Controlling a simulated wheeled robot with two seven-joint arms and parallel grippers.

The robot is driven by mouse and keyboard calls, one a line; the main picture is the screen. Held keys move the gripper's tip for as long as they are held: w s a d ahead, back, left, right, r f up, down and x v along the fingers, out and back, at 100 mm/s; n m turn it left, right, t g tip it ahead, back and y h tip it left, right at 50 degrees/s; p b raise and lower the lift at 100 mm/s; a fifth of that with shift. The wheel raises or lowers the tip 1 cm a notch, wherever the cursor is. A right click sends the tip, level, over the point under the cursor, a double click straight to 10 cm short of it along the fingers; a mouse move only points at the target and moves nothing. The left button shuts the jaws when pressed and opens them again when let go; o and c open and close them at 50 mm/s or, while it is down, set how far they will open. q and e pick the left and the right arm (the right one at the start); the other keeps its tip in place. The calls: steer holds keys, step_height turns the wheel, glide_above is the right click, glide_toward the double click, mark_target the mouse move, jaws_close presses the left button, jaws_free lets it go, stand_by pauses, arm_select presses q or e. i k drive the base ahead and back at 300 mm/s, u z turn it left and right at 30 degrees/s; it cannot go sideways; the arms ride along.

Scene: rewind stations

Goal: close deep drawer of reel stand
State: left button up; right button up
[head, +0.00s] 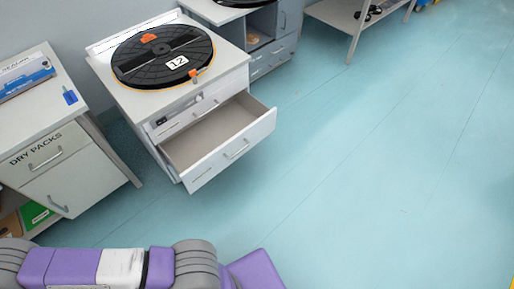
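The reel stand (125,94) is a white cabinet with a black round reel (150,66) on top, tagged 12. Its deep drawer (232,152) is pulled well out toward the lower right, and its inside looks empty. A bar handle (237,150) sits on the drawer's front. A shallower drawer (200,105) above it looks shut. A purple and grey link of my arm crosses the lower left of the head view, apart from the drawer. Neither of my grippers shows.
A white cabinet marked DRY PACKS (100,172) stands left of the reel stand, with a narrow gap between. Another reel stand (285,35) is behind it, and a low shelf table (340,14) is farther back. The blue floor (370,160) to the right is clear.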

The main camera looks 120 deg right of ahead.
mark_target(198, 152)
steer(key=z, duration=4.05)
steer(key=k, duration=0.3)
steer(key=u, duration=1)
steer(key=i, duration=1.25)
steer(key=z, duration=0.7)
